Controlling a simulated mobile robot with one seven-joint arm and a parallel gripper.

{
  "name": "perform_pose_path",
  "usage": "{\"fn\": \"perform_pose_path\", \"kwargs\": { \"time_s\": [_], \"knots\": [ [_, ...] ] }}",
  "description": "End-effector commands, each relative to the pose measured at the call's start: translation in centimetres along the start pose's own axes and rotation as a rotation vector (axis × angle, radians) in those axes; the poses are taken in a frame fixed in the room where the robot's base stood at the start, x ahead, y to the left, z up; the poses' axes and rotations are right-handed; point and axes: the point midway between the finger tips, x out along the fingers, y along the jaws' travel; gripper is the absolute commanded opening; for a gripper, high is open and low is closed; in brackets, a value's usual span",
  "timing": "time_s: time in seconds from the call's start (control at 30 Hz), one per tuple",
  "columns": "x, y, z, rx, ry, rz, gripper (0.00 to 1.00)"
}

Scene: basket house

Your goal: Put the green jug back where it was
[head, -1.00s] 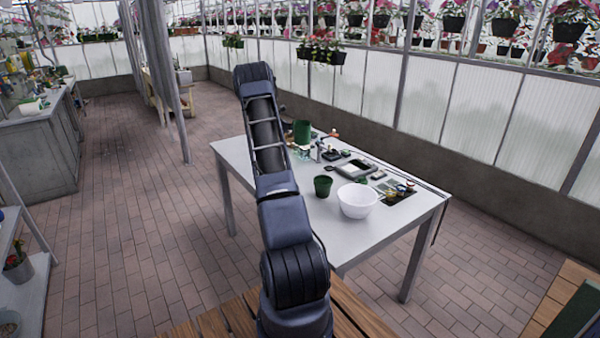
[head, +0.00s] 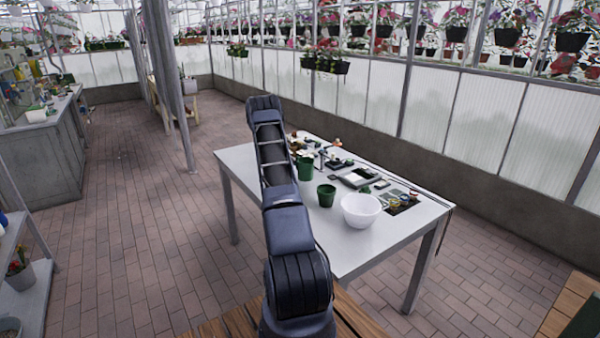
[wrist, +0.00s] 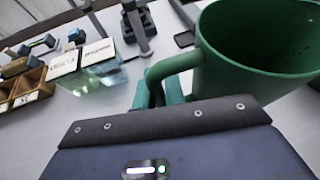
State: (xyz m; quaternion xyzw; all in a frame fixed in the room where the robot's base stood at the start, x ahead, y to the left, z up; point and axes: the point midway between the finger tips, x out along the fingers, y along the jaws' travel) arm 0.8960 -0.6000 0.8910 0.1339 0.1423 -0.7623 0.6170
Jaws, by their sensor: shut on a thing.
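The green jug (wrist: 255,55) fills the upper right of the wrist view, with its open mouth towards the camera. My gripper (wrist: 160,92) is shut on its handle, at the left side of the jug. In the head view the jug (head: 305,168) shows just right of my arm, over the white table (head: 250,185). My arm hides the gripper there. I cannot tell whether the jug's base touches the table.
A smaller green pot (head: 326,195) and a white bowl (head: 361,210) stand close to the jug, nearer the front. Trays and small tools (head: 358,178) cover the table's right side. Clear glass-like items with labels (wrist: 92,72) lie left of the jug. The table's left part is bare.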

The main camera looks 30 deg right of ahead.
Motion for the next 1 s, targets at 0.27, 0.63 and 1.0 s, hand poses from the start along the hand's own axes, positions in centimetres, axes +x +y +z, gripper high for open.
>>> {"fn": "perform_pose_path", "kwargs": {
  "time_s": [0.27, 0.63, 1.0],
  "knots": [
    [1.4, 0.1, -3.2, -0.002, 0.0, -0.001, 0.0],
    [1.5, 0.2, -3.7, -0.001, 0.0, 0.0, 0.0],
    [1.6, 0.2, -3.8, -0.001, 0.0, 0.0, 0.33]
  ]
}}
